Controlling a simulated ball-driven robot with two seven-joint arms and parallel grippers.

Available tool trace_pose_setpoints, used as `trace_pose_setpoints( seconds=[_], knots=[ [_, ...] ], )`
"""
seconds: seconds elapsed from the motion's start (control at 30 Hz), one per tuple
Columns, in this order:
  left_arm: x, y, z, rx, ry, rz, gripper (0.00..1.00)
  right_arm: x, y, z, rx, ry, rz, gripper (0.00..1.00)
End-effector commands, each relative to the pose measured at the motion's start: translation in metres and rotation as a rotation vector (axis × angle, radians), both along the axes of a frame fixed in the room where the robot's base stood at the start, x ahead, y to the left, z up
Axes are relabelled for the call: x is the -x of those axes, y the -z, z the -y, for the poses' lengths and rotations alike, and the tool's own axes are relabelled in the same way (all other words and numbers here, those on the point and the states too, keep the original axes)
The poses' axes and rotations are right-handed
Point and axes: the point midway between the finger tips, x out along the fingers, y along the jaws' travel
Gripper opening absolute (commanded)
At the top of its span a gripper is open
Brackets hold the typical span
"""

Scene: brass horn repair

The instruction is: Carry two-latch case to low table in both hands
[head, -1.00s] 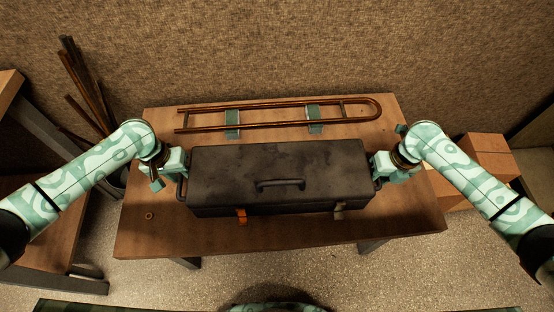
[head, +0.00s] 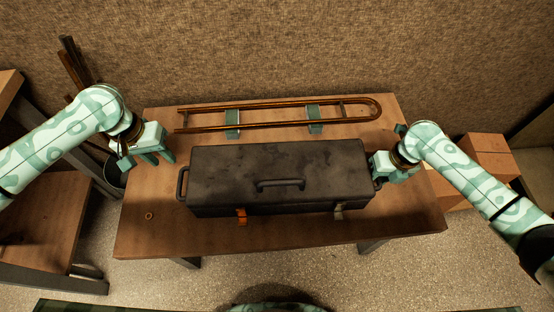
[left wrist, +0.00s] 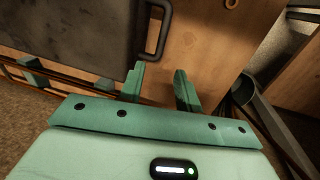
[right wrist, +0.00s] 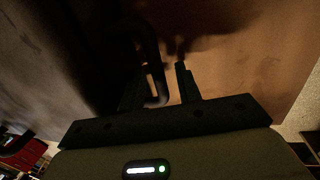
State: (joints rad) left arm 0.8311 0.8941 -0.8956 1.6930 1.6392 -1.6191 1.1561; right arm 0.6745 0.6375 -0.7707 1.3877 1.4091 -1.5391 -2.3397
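The dark two-latch case (head: 300,165) lies flat on the low wooden table (head: 160,235), its top handle (head: 280,184) facing up. An orange latch (head: 241,216) and a grey latch (head: 339,211) show on its near side. My left gripper (head: 160,160) is open and empty, up and left of the case's left end handle (head: 182,184). That handle also shows in the left wrist view (left wrist: 158,35), apart from the fingers. My right gripper (head: 378,178) is at the case's right end; in the dark right wrist view its fingers stand apart with the end handle (right wrist: 157,85) between them.
A long brass slide (head: 280,104) rests on green supports behind the case. A small ring (head: 149,216) lies on the table at left. A wooden bench (head: 45,225) stands left, cardboard boxes (head: 487,155) right.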

Motion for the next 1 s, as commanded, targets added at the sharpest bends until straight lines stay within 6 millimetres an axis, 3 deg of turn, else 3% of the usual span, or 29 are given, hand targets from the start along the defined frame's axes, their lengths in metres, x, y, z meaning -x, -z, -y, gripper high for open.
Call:
trace_pose_setpoints(
  seconds=[0.17, 0.27, 0.5, 0.7, 1.0],
  knots=[
    [0.001, -0.015, -0.003, 0.000, 0.000, 0.000, 0.34, 0.000, -0.004, 0.001, 0.000, -0.001, 0.001, 0.34],
    [0.001, -0.016, -0.003, 0.000, 0.000, -0.001, 0.34, -0.001, -0.016, 0.004, 0.001, 0.000, 0.003, 0.34],
    [0.001, -0.016, -0.003, 0.000, 0.000, -0.001, 0.34, -0.001, -0.071, 0.015, 0.002, -0.001, 0.004, 0.34],
    [0.001, -0.016, -0.003, 0.000, 0.000, -0.001, 0.34, 0.000, -0.106, 0.022, 0.001, -0.001, 0.002, 0.34],
    [0.001, -0.015, -0.003, 0.000, 0.000, -0.001, 0.34, 0.001, -0.118, 0.023, -0.001, 0.000, -0.001, 0.34]
  ],
)
